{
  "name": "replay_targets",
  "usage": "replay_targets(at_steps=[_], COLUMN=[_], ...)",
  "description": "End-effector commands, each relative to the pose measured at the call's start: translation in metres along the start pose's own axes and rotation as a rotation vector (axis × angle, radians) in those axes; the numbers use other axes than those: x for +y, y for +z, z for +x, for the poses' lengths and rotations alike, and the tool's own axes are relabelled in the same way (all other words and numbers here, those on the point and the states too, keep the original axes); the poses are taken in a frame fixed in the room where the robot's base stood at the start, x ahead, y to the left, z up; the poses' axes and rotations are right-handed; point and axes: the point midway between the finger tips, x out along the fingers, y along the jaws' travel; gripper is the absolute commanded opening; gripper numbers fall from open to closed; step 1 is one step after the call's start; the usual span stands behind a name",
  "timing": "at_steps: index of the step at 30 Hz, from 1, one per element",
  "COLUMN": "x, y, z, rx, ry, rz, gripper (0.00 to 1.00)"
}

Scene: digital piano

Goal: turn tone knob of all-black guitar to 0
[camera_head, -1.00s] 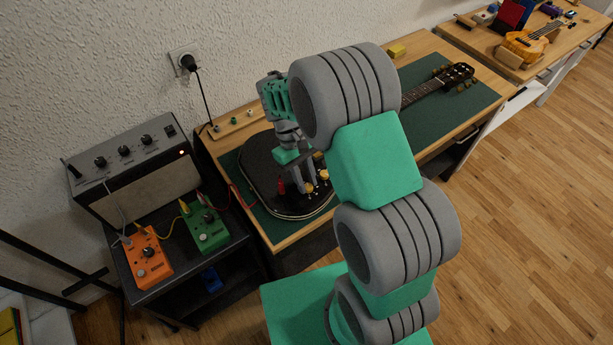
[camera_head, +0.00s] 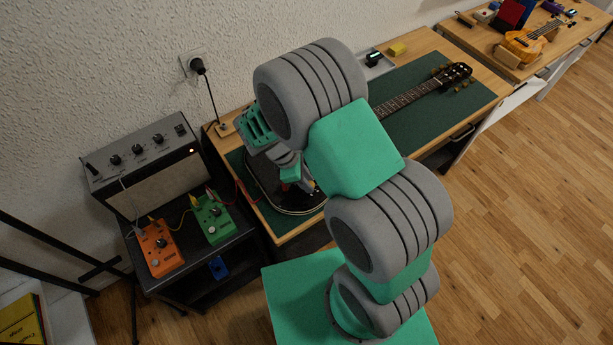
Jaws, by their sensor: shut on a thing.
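The all-black guitar lies flat on the workbench, its dark body (camera_head: 272,200) at the left end and its neck (camera_head: 408,99) running up to the right. My gripper (camera_head: 307,186) points down over the lower part of the body, by the control knobs. It is shut on a small knob there, though the contact is mostly hidden by my own arm and hand. Which knob it is and its pointer setting cannot be read in this view. My arm also covers the middle of the guitar.
A green mat (camera_head: 440,115) covers the bench. An amplifier (camera_head: 145,160), an orange pedal (camera_head: 160,249) and a green pedal (camera_head: 213,220) stand on a black stand at the left. A red cable runs to the guitar. A ukulele (camera_head: 530,42) lies on the far right bench.

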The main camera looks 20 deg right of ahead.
Motion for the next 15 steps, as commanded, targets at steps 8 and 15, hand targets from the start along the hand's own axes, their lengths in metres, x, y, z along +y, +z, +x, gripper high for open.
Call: replay_targets(at_steps=[8, 15], x=[-0.0029, -0.0031], y=[0.0001, -0.0002], z=[-0.0002, 0.0007], rx=[0.000, 0.001], ry=[0.052, 0.071], rz=[-0.133, -0.179], gripper=[0.00, 0.00])
